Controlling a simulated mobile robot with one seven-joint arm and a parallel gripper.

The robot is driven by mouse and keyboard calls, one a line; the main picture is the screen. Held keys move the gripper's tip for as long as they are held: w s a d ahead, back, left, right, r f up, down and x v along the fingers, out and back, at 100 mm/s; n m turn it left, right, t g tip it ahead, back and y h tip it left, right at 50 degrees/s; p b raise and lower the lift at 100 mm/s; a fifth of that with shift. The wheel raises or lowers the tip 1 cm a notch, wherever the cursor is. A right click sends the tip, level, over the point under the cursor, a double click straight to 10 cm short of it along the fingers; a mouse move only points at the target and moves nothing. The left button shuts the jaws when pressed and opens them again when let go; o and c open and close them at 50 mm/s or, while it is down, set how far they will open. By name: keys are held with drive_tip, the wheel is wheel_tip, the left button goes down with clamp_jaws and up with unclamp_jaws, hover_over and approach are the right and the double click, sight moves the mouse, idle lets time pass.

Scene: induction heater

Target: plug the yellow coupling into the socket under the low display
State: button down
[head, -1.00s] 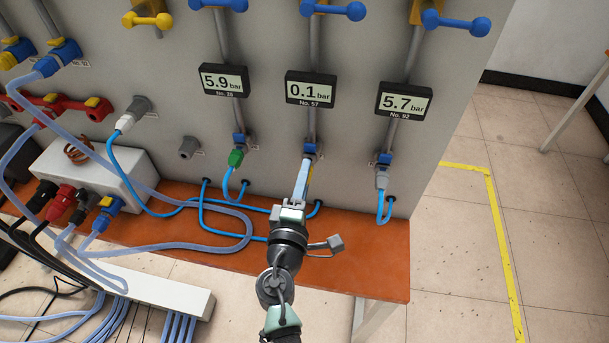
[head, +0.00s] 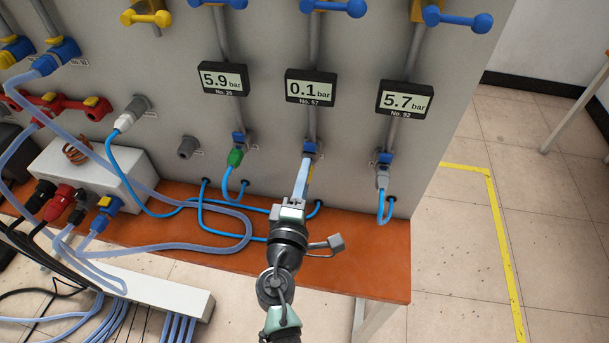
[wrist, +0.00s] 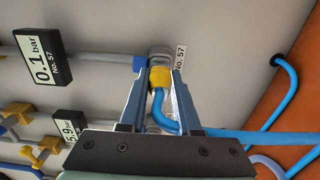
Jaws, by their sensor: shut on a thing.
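The low display (head: 311,89) reads 0.1 bar and is labelled No. 57; it also shows in the wrist view (wrist: 43,57). Its grey socket (wrist: 160,53) is on the panel below it, beside a blue block (head: 309,147). My gripper (head: 306,170) reaches up to this socket. In the wrist view its fingers (wrist: 160,80) are shut on the yellow coupling (wrist: 159,77), which has a blue hose (wrist: 158,112) behind it. The coupling is in line with the socket and right up against it. I cannot tell how deep it sits. The fingers hide most of it in the head view.
Displays reading 5.9 bar (head: 222,78) and 5.7 bar (head: 404,99) flank the low one. A green coupling (head: 235,158) and a grey coupling (head: 382,178) sit in the sockets below them. Blue hoses run over the orange bench (head: 350,255).

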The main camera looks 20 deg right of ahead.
drive_tip(key=shift+w+d, duration=0.4)
drive_tip(key=shift+w, duration=0.15)
drive_tip(key=c, duration=0.5)
unclamp_jaws()
drive_tip(key=shift+c, duration=0.2)
drive_tip(key=b+v, duration=0.3)
drive_tip(key=v, duration=0.9)
drive_tip(key=w+a+r+m+t+y, duration=0.1)
drive_tip(key=w+r+m+t, duration=0.15)
drive_tip(key=r, duration=0.75)
drive_tip(key=w+a+r+m+t, duration=0.15)
drive_tip(key=r+m, duration=0.25)
drive_tip(key=r, duration=0.5)
drive_tip(key=w+a+r+m+t+y, duration=0.15)
drive_tip(key=r+m, duration=0.25)
drive_tip(key=r, duration=0.6)
drive_tip(key=s+a+r+t+y, duration=0.3)
drive_tip(key=s+r, duration=0.2)
drive_tip(key=r, duration=0.5)
drive_tip(key=s+a+r+t+y, duration=0.4)
drive_tip(key=s+r, duration=0.1)
drive_tip(key=r, duration=0.6)
drive_tip(key=shift+s+a+r+m, duration=0.15)
drive_tip(key=shift+s+a+m, duration=0.05)
drive_tip(key=shift+s+m, duration=0.15)
